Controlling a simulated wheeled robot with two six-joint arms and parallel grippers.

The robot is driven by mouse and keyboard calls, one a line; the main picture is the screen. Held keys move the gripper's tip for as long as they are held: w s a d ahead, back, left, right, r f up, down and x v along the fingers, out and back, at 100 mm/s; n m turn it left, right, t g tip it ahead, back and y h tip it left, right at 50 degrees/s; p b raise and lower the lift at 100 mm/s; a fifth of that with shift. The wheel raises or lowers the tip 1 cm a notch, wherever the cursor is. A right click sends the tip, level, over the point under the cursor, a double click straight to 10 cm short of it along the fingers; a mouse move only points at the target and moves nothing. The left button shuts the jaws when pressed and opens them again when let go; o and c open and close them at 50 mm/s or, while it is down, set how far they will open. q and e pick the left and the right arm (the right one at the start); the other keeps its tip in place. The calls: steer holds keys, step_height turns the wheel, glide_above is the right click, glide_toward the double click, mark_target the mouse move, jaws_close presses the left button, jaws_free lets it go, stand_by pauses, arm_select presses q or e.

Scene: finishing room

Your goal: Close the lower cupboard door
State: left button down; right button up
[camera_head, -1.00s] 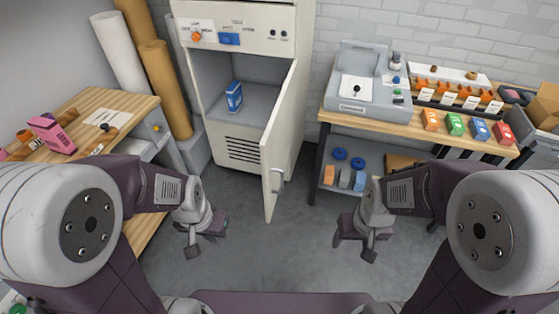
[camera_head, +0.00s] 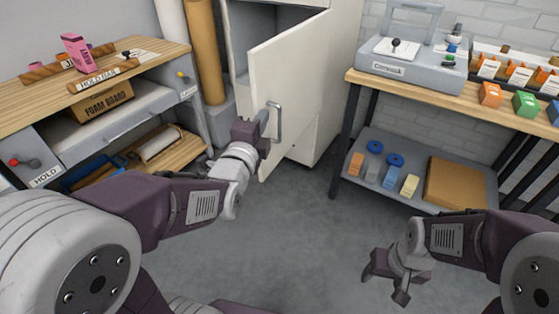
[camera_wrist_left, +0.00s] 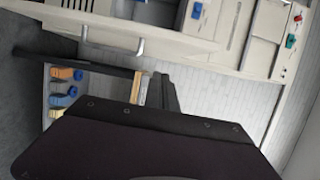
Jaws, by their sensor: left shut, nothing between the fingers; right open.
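The lower cupboard door (camera_head: 287,75) of the tall cream cupboard stands open, swung out towards me. Its metal bar handle (camera_head: 276,122) is near the free edge on the outer face. The handle also shows in the left wrist view (camera_wrist_left: 112,46). My left gripper (camera_head: 262,120) is shut and empty, raised at the free edge of the door just left of the handle. I cannot tell whether it touches the door. My right gripper (camera_head: 387,284) is open and empty, low over the floor at the right, away from the door.
A workbench (camera_head: 430,95) with a grey machine (camera_head: 412,68) stands right of the cupboard, with a lower shelf (camera_head: 408,186) of small items. A wooden bench (camera_head: 150,55) and a brown roll (camera_head: 206,50) are at the left. The floor in front of the door is clear.

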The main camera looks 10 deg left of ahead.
arm_select(q)
step_height(320, 180, down, 7)
steer(key=b, duration=0.7)
glide_toward(280, 113)
steer(key=w, duration=0.5)
steer(key=shift+f, duration=0.1)
steer(key=a, duration=0.1)
steer(key=a+b, duration=0.1)
steer(key=a, duration=0.1)
steer(key=shift+w+a, duration=0.35)
arm_select(e)
step_height(280, 113, down, 11)
steer(key=shift+f, duration=0.2)
arm_select(q)
steer(key=shift+r, duration=0.2)
arm_select(e)
steer(key=shift+a, duration=0.1)
